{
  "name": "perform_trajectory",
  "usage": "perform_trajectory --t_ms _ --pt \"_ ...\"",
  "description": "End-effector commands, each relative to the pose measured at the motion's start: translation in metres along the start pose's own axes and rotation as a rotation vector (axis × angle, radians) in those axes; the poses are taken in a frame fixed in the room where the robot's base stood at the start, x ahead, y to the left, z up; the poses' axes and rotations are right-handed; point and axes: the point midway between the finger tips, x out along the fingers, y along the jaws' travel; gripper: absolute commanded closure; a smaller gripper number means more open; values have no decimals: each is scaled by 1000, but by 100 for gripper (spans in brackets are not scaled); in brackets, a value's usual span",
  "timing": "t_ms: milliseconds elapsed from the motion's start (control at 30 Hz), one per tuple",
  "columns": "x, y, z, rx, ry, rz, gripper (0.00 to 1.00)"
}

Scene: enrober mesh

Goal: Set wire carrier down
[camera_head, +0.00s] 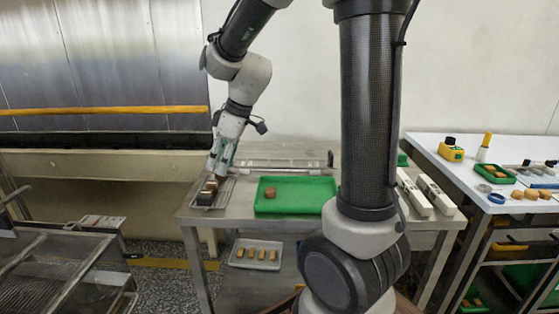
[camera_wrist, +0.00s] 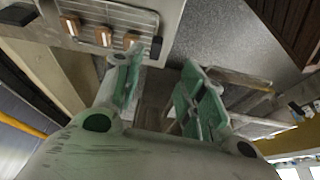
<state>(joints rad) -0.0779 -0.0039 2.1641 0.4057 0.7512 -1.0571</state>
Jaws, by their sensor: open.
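My gripper (camera_head: 212,178) is at the left end of the steel table (camera_head: 310,228), pointing down. Its two green-padded fingers (camera_wrist: 165,95) stand apart in the wrist view, with nothing seen between them. Just below it in the head view, a small pale tray (camera_head: 229,191) holds a dark block and brownish pieces; whether a finger touches it I cannot tell. A low wire frame (camera_head: 280,163) with a dark upright at its right end lies along the table's back. I cannot tell for sure which of these is the wire carrier.
A green tray (camera_head: 295,207) with a brown piece stands mid-table. A pale tray (camera_head: 240,263) with several orange-brown pieces sits below. White bars (camera_head: 414,193) lie at right. A mesh machine (camera_head: 60,270) stands left.

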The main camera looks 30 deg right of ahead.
Motion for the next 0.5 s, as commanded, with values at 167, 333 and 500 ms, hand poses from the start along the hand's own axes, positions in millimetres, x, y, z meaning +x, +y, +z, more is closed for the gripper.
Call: perform_trajectory --t_ms 167,333,500 --pt "-69 -34 52 239 -15 89 59" --pt "-116 -71 117 522 -24 201 59" --pt "-136 -94 162 727 -12 291 59"
